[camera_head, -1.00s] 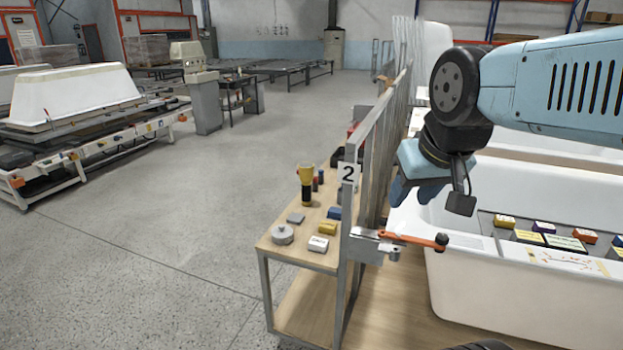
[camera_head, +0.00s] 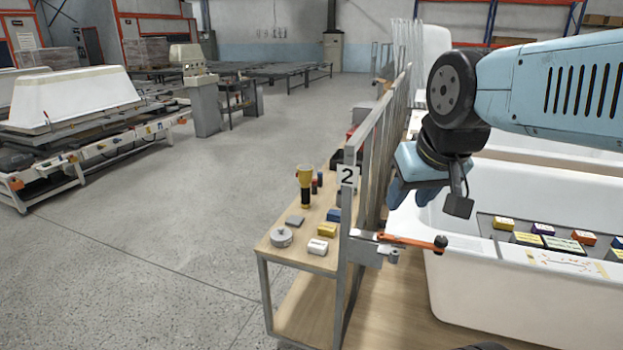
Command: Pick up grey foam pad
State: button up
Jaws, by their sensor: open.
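A small flat grey pad (camera_head: 295,221), which looks like the grey foam pad, lies on the wooden top of the bench (camera_head: 268,244). It lies between a round grey puck-like item (camera_head: 281,237) and a yellow-topped flashlight (camera_head: 305,186). My gripper (camera_head: 412,197) hangs to the right, beyond the metal rail frame and above the near end of the white tub. Its blue fingers point down, open, with nothing seen between them. It is well apart from the pad.
A yellow block (camera_head: 327,230), a blue block (camera_head: 334,214) and a white block (camera_head: 317,246) share the bench. The upright metal frame (camera_head: 350,220) with an orange-handled clamp (camera_head: 413,240) stands between bench and white tub (camera_head: 480,290). Open floor lies left.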

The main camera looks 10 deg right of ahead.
aim_at(293, 221)
jog(key=u, duration=0.5)
jog(key=k, duration=1.3)
jog(key=u, duration=0.85)
jog(key=i, duration=0.85)
jog(key=u, duration=0.45)
jog(key=i, duration=1.15)
jog(key=z, duration=0.45)
jog(key=i, duration=0.95)
jog(key=z, duration=0.95)
jog(key=i, duration=0.5)
jog(key=z, duration=0.3)
jog(key=k, duration=0.4)
